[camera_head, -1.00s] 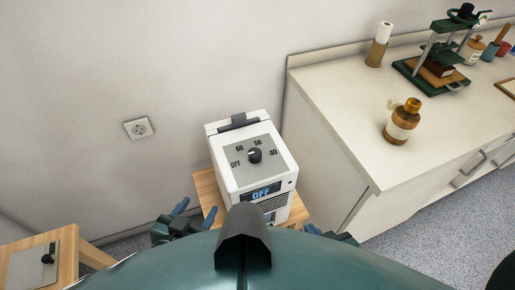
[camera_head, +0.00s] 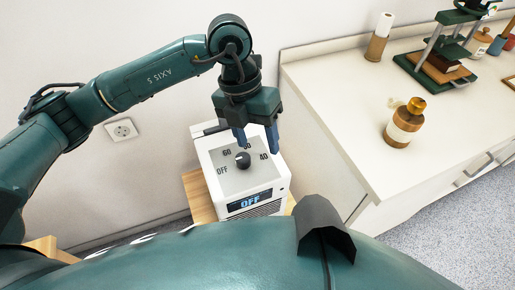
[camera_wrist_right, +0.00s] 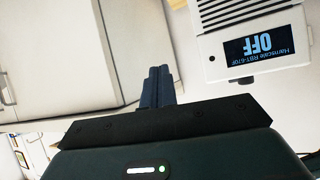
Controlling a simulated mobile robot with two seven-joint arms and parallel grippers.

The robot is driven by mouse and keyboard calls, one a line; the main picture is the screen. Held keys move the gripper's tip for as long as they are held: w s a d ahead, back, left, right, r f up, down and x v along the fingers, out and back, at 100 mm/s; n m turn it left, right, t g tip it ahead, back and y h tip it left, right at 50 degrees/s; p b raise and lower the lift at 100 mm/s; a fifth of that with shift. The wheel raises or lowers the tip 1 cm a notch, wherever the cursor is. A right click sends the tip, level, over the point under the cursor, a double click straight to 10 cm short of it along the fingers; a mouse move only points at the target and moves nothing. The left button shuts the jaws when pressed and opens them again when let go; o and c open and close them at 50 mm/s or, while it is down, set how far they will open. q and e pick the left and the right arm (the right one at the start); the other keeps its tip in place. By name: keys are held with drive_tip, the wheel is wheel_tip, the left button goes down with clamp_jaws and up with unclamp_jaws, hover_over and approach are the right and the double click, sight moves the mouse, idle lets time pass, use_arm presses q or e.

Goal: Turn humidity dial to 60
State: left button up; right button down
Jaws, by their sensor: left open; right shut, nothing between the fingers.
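A white box-shaped appliance (camera_head: 277,187) stands in the middle of the head view. Its sloping grey top panel carries a black round dial (camera_head: 243,160) with the labels OFF, 60, 50 and 40, the 50 partly hidden. The dial's light mark appears to face left, towards OFF. The display (camera_head: 250,201) reads OFF; it also shows upside down in the right wrist view (camera_wrist_right: 261,45). My left gripper (camera_head: 257,146) is open, pointing down over the panel, its blue fingers just above and right of the dial. My right gripper (camera_wrist_right: 157,88) is shut and empty below the appliance's front in its wrist view.
The appliance stands on a small wooden stand (camera_head: 199,197). A wall socket (camera_head: 122,129) is on the left.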

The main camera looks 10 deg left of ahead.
sight(243, 157)
use_arm(q)
drive_tip(key=w+a+r+t+y, duration=0.1)
drive_tip(key=w+a+y, duration=0.2)
drive_tip(key=w+a, duration=0.1)
drive_tip(key=shift+n, duration=0.4)
drive_tip(key=f+p, duration=0.1)
drive_tip(key=f, duration=1.1)
drive_tip(key=shift+s+f, duration=0.2)
drive_tip(key=shift+c, duration=0.2)
drive_tip(key=c, duration=0.9)
